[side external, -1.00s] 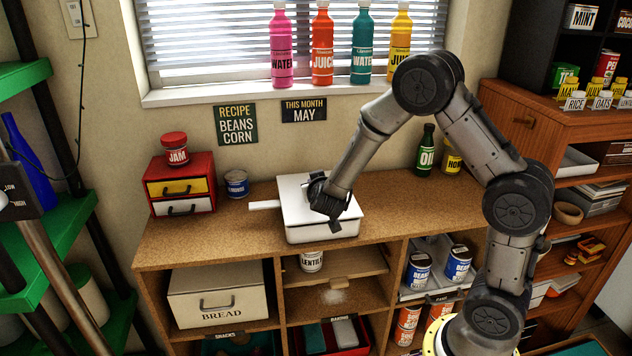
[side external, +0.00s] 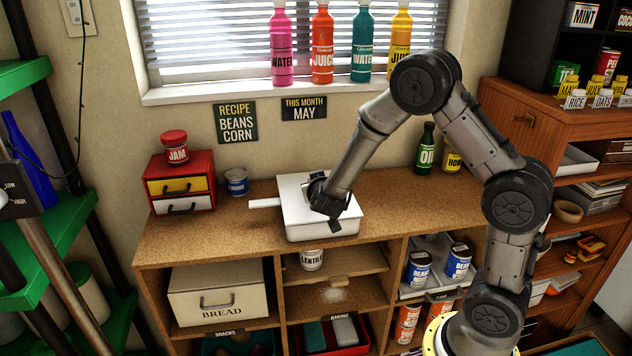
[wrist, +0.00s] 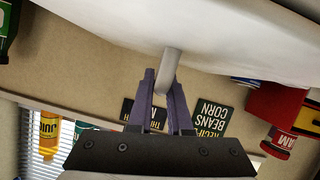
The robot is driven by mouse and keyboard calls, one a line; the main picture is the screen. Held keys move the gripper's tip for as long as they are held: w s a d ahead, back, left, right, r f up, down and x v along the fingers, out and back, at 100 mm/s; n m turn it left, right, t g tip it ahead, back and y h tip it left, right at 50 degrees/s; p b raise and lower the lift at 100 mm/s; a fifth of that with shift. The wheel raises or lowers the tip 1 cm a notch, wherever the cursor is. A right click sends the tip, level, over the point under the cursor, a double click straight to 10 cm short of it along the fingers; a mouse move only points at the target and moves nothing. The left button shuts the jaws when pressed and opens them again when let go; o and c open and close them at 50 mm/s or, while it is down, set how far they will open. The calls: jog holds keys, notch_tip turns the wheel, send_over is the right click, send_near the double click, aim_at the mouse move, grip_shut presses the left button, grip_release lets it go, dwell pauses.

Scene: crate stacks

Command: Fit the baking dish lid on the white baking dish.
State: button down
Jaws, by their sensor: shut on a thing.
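The white baking dish (side external: 305,235) stands on the wooden counter top, with a handle sticking out to the left. The white baking dish lid (side external: 291,190) lies over the dish's top; I cannot tell whether it is fully seated. My gripper (side external: 328,200) is above the lid and hides part of it. In the wrist view, the two fingers of my gripper (wrist: 166,84) are shut on the pale knob of the lid (wrist: 240,30), whose white underside or top fills the upper edge of the picture.
A red drawer box (side external: 183,186) with a jam jar on top and a blue can (side external: 236,182) stand left of the dish. An oil bottle (side external: 425,150) and a honey jar (side external: 451,157) stand at the back right. The counter right of the dish is clear.

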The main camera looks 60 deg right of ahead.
jog(key=c, duration=0.8)
grip_release()
jog(key=shift+o, duration=0.2)
jog(key=shift+f, duration=0.15)
jog(key=shift+r, duration=3.6)
